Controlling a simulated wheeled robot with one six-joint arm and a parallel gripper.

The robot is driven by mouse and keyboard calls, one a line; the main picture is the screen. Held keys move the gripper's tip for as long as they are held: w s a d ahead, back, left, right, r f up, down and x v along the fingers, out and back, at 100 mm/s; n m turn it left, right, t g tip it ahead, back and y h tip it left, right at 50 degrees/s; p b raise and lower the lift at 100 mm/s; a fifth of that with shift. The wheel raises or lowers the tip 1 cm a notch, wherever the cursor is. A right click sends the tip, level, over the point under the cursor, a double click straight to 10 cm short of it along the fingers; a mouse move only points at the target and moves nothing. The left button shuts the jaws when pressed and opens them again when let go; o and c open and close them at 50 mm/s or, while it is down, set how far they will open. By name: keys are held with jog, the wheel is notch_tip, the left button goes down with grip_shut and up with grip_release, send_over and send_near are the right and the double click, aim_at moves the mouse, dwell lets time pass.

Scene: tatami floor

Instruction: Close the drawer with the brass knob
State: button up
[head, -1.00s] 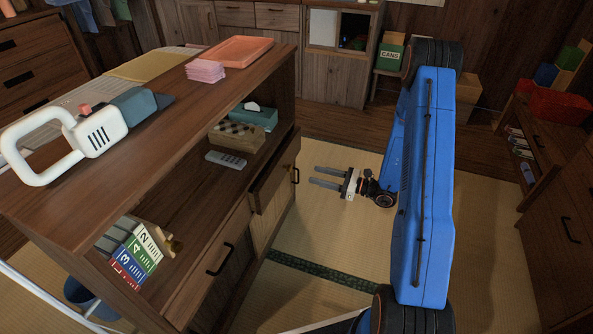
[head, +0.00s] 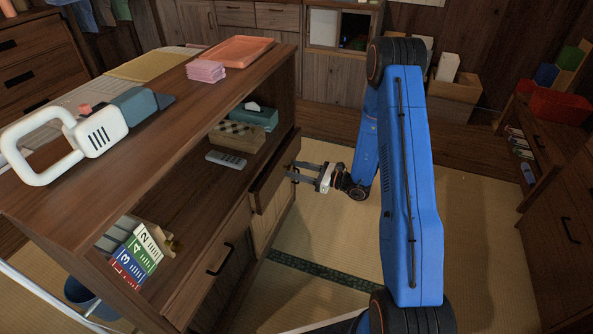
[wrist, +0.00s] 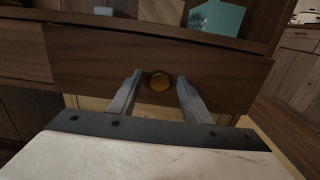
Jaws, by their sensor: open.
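The drawer (head: 274,180) with the brass knob is dark wood, in the right side of the low cabinet. Its front stands out somewhat from the cabinet face. In the wrist view the drawer front (wrist: 225,75) spans the picture, and the round brass knob (wrist: 160,82) shows near the middle. The knob is hidden in the head view. My gripper (head: 289,172) is open, its fingers pointing at the drawer front. In the wrist view the fingertips of my gripper (wrist: 158,78) lie on either side of the knob. I cannot tell whether they touch the front.
The cabinet (head: 165,100) has an open shelf holding a remote (head: 226,159), a checkered box (head: 236,136) and a teal tissue box (head: 254,116) above the drawer. A black-handled front (head: 222,258) is nearer me. Tatami floor (head: 330,235) is clear to the right.

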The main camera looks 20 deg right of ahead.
aim_at(291, 168)
grip_shut()
jog(key=shift+x, duration=1.8)
jog(key=shift+w, duration=0.1)
grip_release()
jog(key=shift+a, duration=0.15)
jog(key=v, duration=1.7)
